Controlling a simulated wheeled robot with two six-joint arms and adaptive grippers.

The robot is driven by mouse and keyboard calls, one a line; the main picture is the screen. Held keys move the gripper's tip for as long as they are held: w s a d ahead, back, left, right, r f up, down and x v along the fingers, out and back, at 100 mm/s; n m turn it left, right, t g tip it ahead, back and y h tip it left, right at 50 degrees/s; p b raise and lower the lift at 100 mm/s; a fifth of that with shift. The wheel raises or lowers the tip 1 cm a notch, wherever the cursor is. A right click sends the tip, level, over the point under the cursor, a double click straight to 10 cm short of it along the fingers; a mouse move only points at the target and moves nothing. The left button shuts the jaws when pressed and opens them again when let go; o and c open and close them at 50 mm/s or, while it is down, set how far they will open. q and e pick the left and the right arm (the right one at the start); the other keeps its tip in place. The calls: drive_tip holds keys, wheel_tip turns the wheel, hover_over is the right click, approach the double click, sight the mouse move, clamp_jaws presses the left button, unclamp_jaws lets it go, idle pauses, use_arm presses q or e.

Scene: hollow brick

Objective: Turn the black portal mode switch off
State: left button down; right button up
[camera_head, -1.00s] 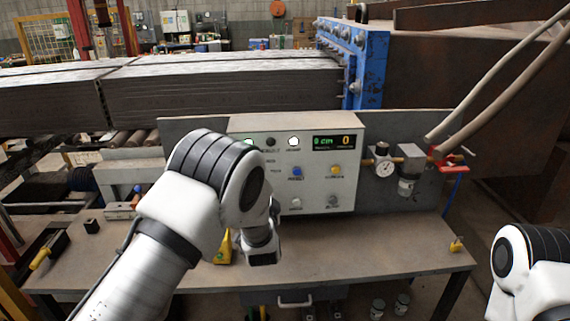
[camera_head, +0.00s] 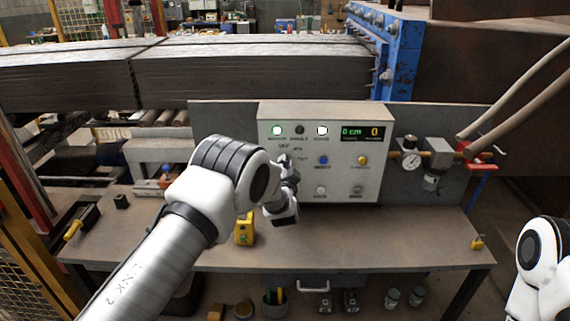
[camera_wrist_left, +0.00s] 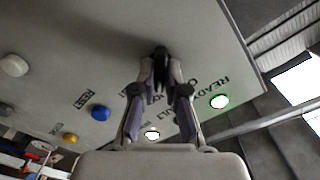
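The control panel (camera_head: 335,178) is a pale box on the bench. In the head view, my left gripper (camera_head: 284,161) is up against its left part, below the lit lamps, and covers the spot where the switch sits. In the left wrist view, the black portal mode switch (camera_wrist_left: 160,56) shows as a dark knob between the tips of my left gripper (camera_wrist_left: 161,76). The fingertips are drawn in close on both sides of the knob; I cannot tell whether they press on it. The switch's setting is not readable. My right gripper is outside the view.
A blue button (camera_head: 323,160) and a yellow button (camera_head: 362,160) are on the panel right of my gripper. A yellow item (camera_head: 245,230) stands on the bench (camera_head: 350,240) below my arm. A pressure gauge (camera_head: 411,159) is right of the panel.

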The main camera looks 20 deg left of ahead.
use_arm(q)
drive_tip(key=shift+a+r+n+b, duration=0.1)
drive_tip(key=shift+n+b, duration=4.4)
drive_tip(key=shift+b, duration=0.4)
drive_tip(key=c, duration=1.2)
unclamp_jaws()
